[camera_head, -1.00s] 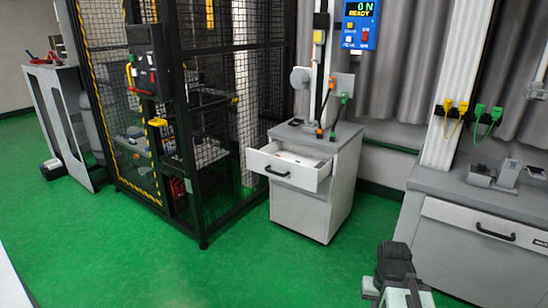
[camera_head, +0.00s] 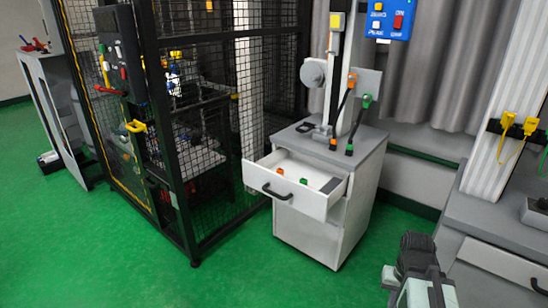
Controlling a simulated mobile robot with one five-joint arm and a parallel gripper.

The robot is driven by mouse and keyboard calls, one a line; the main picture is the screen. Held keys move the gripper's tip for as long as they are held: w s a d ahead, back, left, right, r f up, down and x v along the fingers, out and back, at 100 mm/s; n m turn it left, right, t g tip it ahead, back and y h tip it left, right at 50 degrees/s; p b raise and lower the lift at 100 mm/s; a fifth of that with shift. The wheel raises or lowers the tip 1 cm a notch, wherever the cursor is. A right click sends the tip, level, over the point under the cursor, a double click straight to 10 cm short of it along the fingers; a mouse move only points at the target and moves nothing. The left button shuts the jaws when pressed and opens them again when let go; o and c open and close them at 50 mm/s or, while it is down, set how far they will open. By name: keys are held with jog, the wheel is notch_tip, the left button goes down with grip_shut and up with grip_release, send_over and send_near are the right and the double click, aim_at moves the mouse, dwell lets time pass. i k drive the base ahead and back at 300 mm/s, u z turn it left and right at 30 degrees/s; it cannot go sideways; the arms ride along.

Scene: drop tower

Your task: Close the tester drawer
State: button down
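The tester drawer (camera_head: 299,198) is the white top drawer of a grey cabinet (camera_head: 353,217) and is pulled out toward me. It has a dark bar handle (camera_head: 277,193) on its front. Small orange and green pieces and a dark flat item lie inside it. Part of my arm shows at the bottom right, to the right of the cabinet and apart from the drawer. My gripper's fingertips cannot be made out, so its opening is not shown.
A black mesh cage (camera_head: 190,130) stands close to the cabinet's left. A grey bench (camera_head: 490,225) with its own drawer stands at the right. A tester column (camera_head: 334,75) rises from the cabinet top. Green floor (camera_head: 255,280) in front of the cabinet is clear.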

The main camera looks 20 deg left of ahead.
aim_at(327, 183)
jog(key=i, duration=0.55)
jog(key=u, duration=1.45)
jog(key=i, duration=0.7)
jog(key=u, duration=1.9)
